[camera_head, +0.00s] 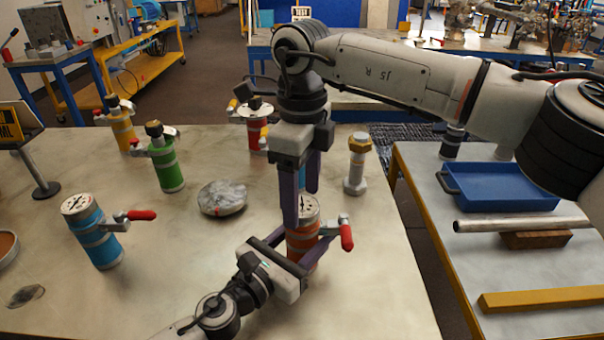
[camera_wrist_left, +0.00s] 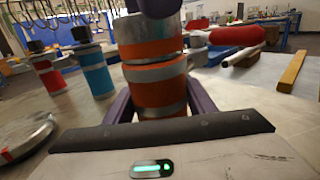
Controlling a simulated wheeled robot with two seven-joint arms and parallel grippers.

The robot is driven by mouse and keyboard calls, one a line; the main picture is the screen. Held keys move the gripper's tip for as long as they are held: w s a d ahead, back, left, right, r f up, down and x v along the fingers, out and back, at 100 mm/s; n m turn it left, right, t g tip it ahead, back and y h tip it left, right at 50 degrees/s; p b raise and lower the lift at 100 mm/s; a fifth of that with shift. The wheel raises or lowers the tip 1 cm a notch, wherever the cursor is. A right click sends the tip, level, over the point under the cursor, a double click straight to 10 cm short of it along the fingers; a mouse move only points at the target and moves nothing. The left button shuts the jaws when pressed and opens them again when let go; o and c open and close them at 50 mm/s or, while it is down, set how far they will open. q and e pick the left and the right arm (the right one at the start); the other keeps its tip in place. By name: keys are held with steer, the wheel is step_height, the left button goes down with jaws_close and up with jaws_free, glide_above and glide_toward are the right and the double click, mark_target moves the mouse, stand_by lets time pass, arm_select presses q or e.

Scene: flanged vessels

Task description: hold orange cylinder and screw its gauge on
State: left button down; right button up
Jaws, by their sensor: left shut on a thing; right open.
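The orange cylinder (camera_head: 303,242) stands on the near part of the table, with grey bands and a red-handled valve (camera_head: 346,236) at its right. A round white-faced gauge (camera_head: 305,207) sits at its top; whether its thread is engaged I cannot tell. My left gripper (camera_head: 298,250) is shut on the cylinder's body from the front. In the left wrist view the orange cylinder (camera_wrist_left: 158,80) is upright between the purple fingers. My right gripper (camera_head: 301,208) comes down from above, open, its fingers at the gauge and partly hiding it.
A blue cylinder with a gauge (camera_head: 95,232), a green one (camera_head: 166,165), a yellow one (camera_head: 122,128) and a red one (camera_head: 257,130) stand around. A metal disc (camera_head: 222,198) and a brass-topped post (camera_head: 356,165) are nearby. The table's front middle is clear.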

steer(key=shift+f, duration=1.4)
steer(key=shift+c, duration=0.2)
steer(key=c, duration=1.1)
steer(key=o, duration=1.2)
steer(key=shift+o, duration=0.2)
step_height(320, 180, up, 12)
